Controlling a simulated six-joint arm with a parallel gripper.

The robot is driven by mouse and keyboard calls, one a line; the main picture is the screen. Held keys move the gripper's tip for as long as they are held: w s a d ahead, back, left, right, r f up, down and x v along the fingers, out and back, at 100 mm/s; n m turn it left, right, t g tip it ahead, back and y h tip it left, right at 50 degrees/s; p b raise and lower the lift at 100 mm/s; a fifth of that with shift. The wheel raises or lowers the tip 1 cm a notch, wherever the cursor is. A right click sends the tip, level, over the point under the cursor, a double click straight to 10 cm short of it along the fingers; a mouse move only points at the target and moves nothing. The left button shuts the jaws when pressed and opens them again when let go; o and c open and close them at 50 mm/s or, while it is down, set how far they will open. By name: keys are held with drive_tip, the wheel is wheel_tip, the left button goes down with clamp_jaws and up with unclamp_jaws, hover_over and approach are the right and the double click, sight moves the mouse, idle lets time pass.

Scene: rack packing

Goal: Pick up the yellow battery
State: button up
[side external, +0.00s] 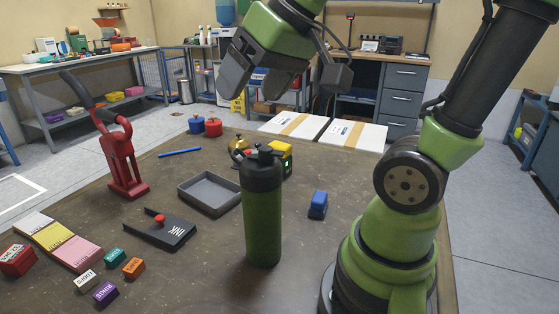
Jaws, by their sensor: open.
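A yellow block with dark parts (286,150), which looks like the yellow battery, stands on the brown table behind the green bottle. The bottle hides part of its left side. My gripper (255,84) hangs high above the table, up and to the left of the yellow block in the picture. Its jaws are open, with nothing seen between them, and it is well apart from the block.
A tall green bottle (262,215) stands in front of the yellow block. A blue block (318,206) is to the right. A grey tray (197,202), a dark INK pad (177,236) and a red stand (124,165) are leftward. Small labelled blocks lie front left.

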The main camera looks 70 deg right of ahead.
drive_tip(key=w+d+f, duration=0.1)
drive_tip(key=w+d, duration=0.5)
drive_tip(key=d, duration=0.1)
drive_tip(key=n+g+h, duration=0.1)
drive_tip(key=g+h, duration=0.1)
approach(281, 145)
drive_tip(key=w, duration=0.1)
drive_tip(key=shift+n, duration=0.3)
drive_tip(key=x, duration=0.4)
drive_tip(key=shift+s+d+f, duration=0.15)
drive_tip(key=shift+s+f, duration=0.1)
drive_tip(key=shift+f, duration=0.2)
drive_tip(key=shift+x, duration=3.15)
drive_tip(key=shift+c, duration=0.4)
